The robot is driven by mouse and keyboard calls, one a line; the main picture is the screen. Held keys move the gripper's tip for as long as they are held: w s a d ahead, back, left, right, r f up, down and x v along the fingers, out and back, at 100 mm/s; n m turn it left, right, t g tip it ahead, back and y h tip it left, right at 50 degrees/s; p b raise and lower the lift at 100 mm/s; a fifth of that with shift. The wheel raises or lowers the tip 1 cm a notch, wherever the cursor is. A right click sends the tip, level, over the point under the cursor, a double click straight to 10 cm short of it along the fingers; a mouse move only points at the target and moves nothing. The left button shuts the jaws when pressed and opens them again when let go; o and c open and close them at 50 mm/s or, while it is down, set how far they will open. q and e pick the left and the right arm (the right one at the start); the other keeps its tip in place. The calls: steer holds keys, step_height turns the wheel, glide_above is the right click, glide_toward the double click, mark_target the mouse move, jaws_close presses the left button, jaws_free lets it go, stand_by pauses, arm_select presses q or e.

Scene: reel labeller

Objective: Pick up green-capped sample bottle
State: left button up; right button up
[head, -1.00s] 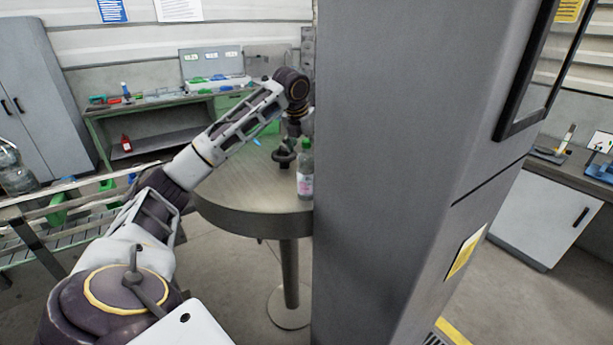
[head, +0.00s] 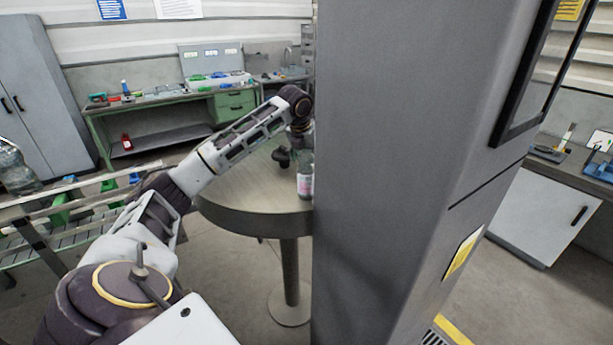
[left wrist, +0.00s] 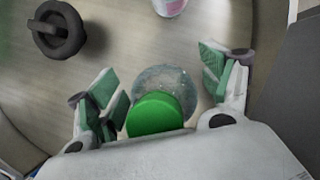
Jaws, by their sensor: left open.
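The green-capped sample bottle (left wrist: 155,113) stands between the fingers of my left gripper (left wrist: 160,74) in the left wrist view. I look down on its green cap and clear shoulder. The fingers are open on either side, with visible gaps. In the head view my left wrist is above the round table, and its fingers are hard to make out. A clear bottle with a pink label (head: 305,184) stands below it there, its top hidden. A labelled bottle (left wrist: 170,6) is cut off at the top of the left wrist view; I cannot tell whether these two are the same.
A round grey-brown table (head: 240,195) carries the bottles and a black knobbed object (left wrist: 57,29). A tall grey cabinet (head: 400,170) hides the table's right side. A green workbench (head: 160,100) with small parts stands behind. A rail frame (head: 60,205) is at left.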

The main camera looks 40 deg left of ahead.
arm_select(q)
steer(key=shift+c, duration=0.5)
steer(key=shift+r, duration=0.1)
jaws_close()
steer(key=shift+r, duration=0.1)
steer(key=shift+r+b, duration=0.5)
steer(key=shift+r, duration=4.35)
